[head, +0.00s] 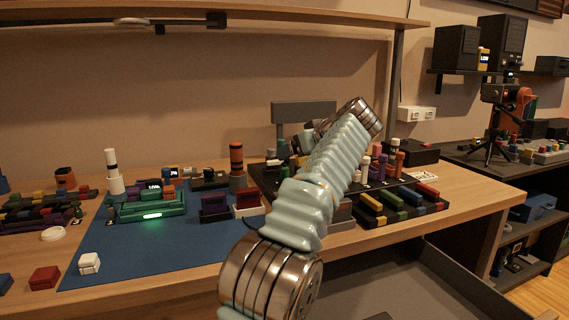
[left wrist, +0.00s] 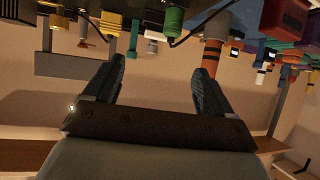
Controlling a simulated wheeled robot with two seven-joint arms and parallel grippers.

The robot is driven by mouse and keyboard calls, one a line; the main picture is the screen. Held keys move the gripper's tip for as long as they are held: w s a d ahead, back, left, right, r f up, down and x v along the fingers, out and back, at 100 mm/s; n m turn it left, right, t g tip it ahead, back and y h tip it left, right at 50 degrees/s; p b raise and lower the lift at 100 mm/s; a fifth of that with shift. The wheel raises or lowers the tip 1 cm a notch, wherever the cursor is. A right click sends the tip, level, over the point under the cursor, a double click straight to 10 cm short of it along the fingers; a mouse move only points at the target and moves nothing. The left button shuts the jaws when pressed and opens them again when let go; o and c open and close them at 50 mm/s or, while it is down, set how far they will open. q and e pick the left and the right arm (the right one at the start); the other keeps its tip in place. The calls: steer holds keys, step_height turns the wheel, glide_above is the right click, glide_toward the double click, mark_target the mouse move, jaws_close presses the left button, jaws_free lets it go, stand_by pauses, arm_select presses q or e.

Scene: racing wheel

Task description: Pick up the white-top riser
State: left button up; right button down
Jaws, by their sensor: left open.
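A small white block (head: 89,263) sits on the front left of the blue mat. A red block with a pale face (head: 249,203) stands at the mat's right edge, beside a dark purple block (head: 215,207). I cannot tell for sure which of these is the white-top riser. My left arm crosses the middle of the head view and hides part of the bench; its gripper is not clear there. In the left wrist view, which looks upside down, my left gripper (left wrist: 158,64) is open with nothing between its fingers. My right gripper is not in view.
An orange-and-black cylinder (head: 237,157) stands behind the blocks. A green lit device (head: 151,210) sits on the blue mat (head: 185,248). A black tray (head: 270,187) with crowded small parts lies behind my arm. The mat's front is mostly clear.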

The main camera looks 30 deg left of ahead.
arm_select(q)
glide_toward(276, 161)
steer(key=x, duration=0.3)
steer(key=shift+s+f+p, duration=0.15)
steer(key=shift+s+p, duration=0.05)
steer(key=shift+p, duration=0.2)
steer(key=p+x, duration=0.1)
steer(key=x, duration=0.3)
steer(key=shift+w+a+p, duration=0.2)
steer(key=shift+w+p, duration=0.15)
steer(key=shift+w+a+f, duration=0.2)
steer(key=shift+a+f, duration=0.1)
steer(key=shift+a, duration=0.1)
steer(key=c, duration=1.1)
